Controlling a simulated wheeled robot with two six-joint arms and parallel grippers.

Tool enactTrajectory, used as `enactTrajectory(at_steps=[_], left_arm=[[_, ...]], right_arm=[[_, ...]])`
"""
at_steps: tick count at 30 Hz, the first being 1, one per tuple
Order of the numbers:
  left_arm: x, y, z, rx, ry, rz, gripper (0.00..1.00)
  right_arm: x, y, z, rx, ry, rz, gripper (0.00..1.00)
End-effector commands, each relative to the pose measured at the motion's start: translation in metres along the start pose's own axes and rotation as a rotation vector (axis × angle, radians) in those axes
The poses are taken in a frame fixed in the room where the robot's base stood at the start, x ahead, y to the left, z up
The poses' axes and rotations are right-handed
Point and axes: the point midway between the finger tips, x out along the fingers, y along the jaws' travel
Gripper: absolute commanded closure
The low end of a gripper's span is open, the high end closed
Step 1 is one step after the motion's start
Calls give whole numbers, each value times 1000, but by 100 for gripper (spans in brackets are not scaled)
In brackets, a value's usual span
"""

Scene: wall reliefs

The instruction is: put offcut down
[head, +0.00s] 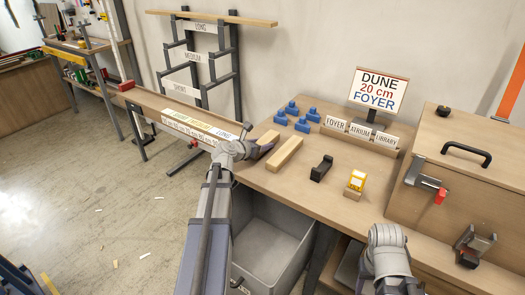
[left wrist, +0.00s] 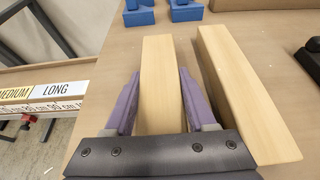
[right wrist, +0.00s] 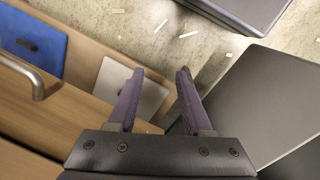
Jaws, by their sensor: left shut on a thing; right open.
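My left gripper (head: 262,149) is at the left end of the workbench, shut on a pale wooden block, the offcut (left wrist: 160,75). The purple fingers (left wrist: 158,108) lie along its two long sides in the left wrist view. In the head view the offcut (head: 268,138) is partly hidden by the gripper. It is low over the bench top or on it; I cannot tell which. A second pale wooden piece (head: 285,153) lies just right of it, apart. My right gripper (right wrist: 158,90) is open and empty, in front of the bench, with floor and a shelf below.
Blue blocks (head: 292,108), a black holder (head: 321,168) and a yellow device (head: 355,184) stand on the bench. A labelled rack (head: 362,143), a sign (head: 379,92) and a wooden box (head: 465,185) are farther right. A grey bin (head: 268,250) is below.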

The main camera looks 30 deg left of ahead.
Motion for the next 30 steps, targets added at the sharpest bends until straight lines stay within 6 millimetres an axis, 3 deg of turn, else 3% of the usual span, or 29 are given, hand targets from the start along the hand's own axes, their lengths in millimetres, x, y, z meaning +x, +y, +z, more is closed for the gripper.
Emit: enactTrajectory(at_steps=[12, 13, 21, 30], left_arm=[[3, 0, -7, 0, 0, 0, 100], [3, 0, -7, 0, 0, 0, 43], [2, 0, -6, 0, 0, 0, 14], [1, 0, -2, 0, 0, 0, 14]], right_arm=[[8, 0, 0, 0, 0, 1, 50], [7, 0, 0, 0, 0, 1, 50], [6, 0, 0, 0, 0, 1, 50], [2, 0, 0, 0, 0, 1, 50]])
